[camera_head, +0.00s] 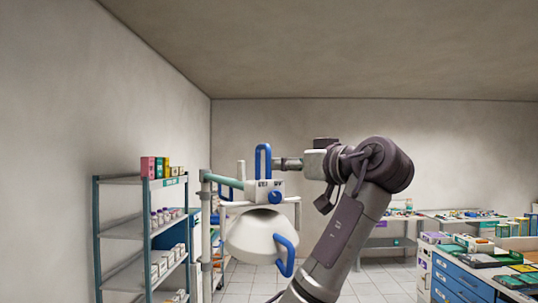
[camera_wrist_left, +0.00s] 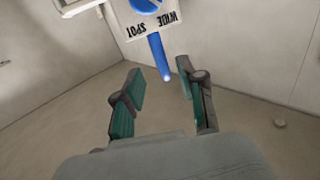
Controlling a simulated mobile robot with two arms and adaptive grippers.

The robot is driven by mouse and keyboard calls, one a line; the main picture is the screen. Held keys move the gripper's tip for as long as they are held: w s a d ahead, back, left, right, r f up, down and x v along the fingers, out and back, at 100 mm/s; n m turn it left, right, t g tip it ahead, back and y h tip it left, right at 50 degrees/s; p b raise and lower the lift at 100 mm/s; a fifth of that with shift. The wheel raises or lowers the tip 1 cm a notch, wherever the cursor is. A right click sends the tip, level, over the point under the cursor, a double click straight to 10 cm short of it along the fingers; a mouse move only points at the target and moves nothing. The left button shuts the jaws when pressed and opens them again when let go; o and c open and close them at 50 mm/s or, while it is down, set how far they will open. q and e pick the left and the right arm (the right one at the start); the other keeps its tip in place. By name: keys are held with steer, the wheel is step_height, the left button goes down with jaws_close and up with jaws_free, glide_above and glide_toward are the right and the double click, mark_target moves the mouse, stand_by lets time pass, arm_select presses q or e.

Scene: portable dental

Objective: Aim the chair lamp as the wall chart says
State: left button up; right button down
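The chair lamp has a white dome head (camera_head: 255,232) facing down, with a small white box bearing a blue knob (camera_head: 275,197) above it. A blue loop handle (camera_head: 263,160) stands upright on top, and another blue handle (camera_head: 285,255) hangs at the right side. My left gripper (camera_head: 281,163) is just right of the upper handle. In the left wrist view its fingers (camera_wrist_left: 160,88) are open, with the blue handle (camera_wrist_left: 157,52) showing between the tips; contact cannot be told. The wrist view shows a plate (camera_wrist_left: 172,32) lettered SPOT and WIDE, upside down. No wall chart and no right gripper show.
A shelf rack (camera_head: 133,235) with boxes and bottles stands left of the lamp. A blue-drawer cabinet (camera_head: 462,285) loaded with items stands at the right, with tables along the back wall. Tiled floor (camera_head: 375,283) shows between them.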

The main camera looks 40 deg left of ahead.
mark_target(268, 164)
arm_select(q)
steer(key=a+p, duration=0.1)
steer(key=a, duration=0.3)
steer(key=w+a+p, duration=0.1)
steer(key=a, duration=0.1)
steer(key=shift+r+p, duration=0.15)
steer(key=shift+p, duration=0.15)
steer(key=shift+w+a, duration=0.15)
steer(key=shift+a, duration=0.4)
jaws_close()
